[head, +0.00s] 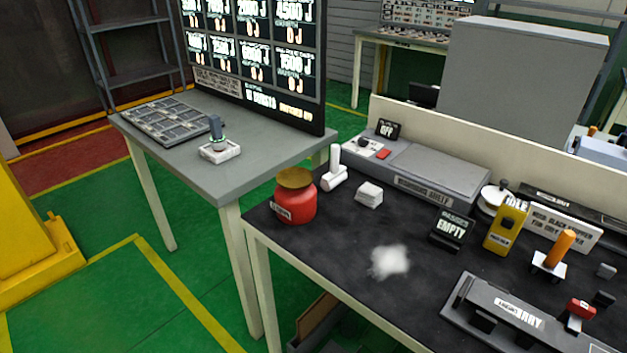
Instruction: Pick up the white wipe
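A small white folded stack (369,195) lies on the black top of the right-hand workbench, to the right of a red jar. It looks like a pile of wipes. A soft white blurred patch (389,261) lies on the same bench top, nearer the front. I cannot tell for certain which of the two is the white wipe. Neither of my grippers shows in the head view.
A red jar (295,197) and a white upright bottle-like piece (334,172) stand near the stack. An EMPTY sign (452,229), yellow device (507,227), orange-handled tool (552,256) and dark tray fixture (515,318) fill the right. A grey table (260,160) stands left.

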